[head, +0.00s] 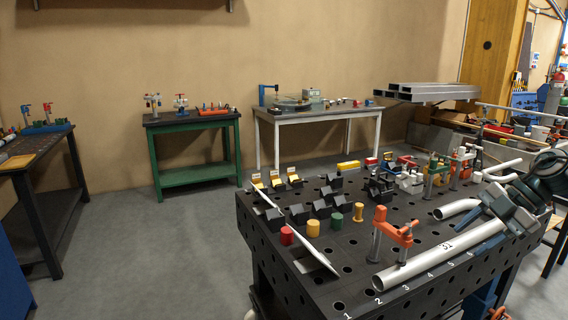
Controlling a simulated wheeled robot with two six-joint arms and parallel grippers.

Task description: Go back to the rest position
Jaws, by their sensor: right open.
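My right gripper (506,208) shows at the right edge of the perforated black welding table (345,262), with its dark arm behind it. It is open, with its jaws near the far end of a straight silver tube (432,256) marked 31. Whether it touches the tube I cannot tell. The tube lies along the table's front right side, beside printed numbers. An orange clamp (398,228) stands next to its near end. My left gripper is not in view.
Black blocks (299,214), red, green and yellow cylinders (338,221), more clamps (436,172) and bent tubes (457,208) crowd the table. A flat metal strip (312,254) lies at its left. A green bench (193,135) and white-legged bench (318,115) stand behind.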

